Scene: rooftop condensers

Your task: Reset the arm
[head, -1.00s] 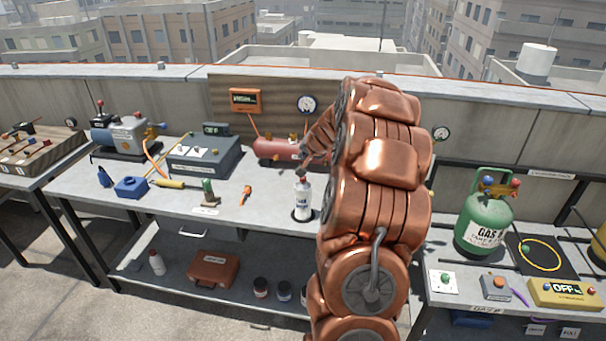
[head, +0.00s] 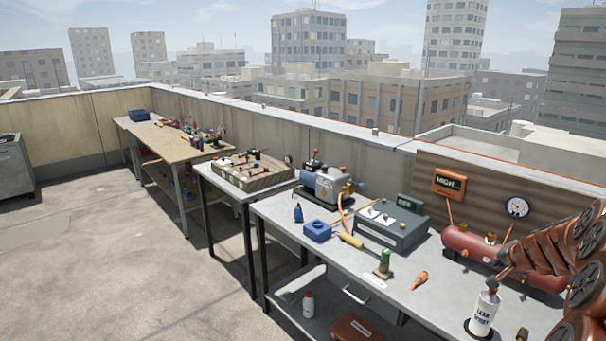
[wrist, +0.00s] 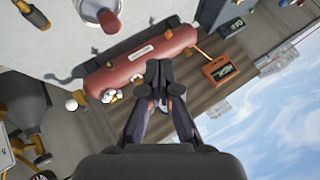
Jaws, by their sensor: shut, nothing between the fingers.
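My gripper (wrist: 158,80) shows in the wrist view with its two dark fingers together and nothing between them. Its fingertips overlap the picture of the red cylindrical tank (wrist: 140,62); I cannot tell the gap between them. In the head view my copper arm shows only at the right edge, in front of the right end of the red tank (head: 465,243). My gripper is not clearly visible in the head view.
The bench (head: 285,215) carries a white spray bottle (head: 484,308), a grey control box (head: 390,228), a grey pump (head: 328,187) and small tools. An orange display (head: 448,184) and a round gauge (head: 517,207) are on the backboard. Open floor (head: 130,270) lies at left.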

